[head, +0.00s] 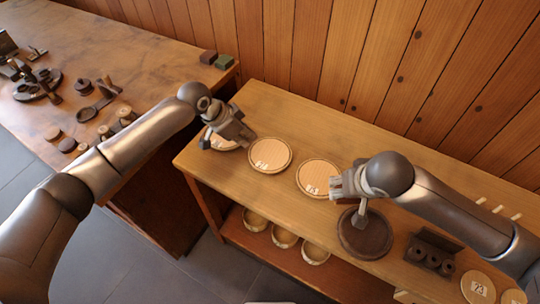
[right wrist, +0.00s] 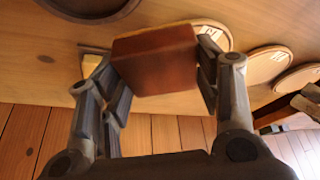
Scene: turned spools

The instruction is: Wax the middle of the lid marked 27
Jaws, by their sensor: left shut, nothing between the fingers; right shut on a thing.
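Three pale round wooden lids lie in a row on the bench: a left lid (head: 213,143) partly under my left gripper, a middle lid (head: 270,151) and a right lid (head: 316,173). More lids (head: 476,280) lie at the lower right. Their number tags are too small to read surely, so I cannot tell which is 27. My right gripper (head: 340,187) is shut on a red-brown block (right wrist: 155,62), held above the bench beside the right lid. The block does not show clearly in the head view. My left gripper (head: 226,138) is shut and empty above the left lid.
A dark round disc (head: 364,240) lies near my right gripper, and a dark holder with round openings (head: 430,253) stands right of it. Several round pieces (head: 285,238) sit on the lower shelf. A wood-plank wall (head: 330,50) rises behind. The left table (head: 120,45) carries dark turned pieces.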

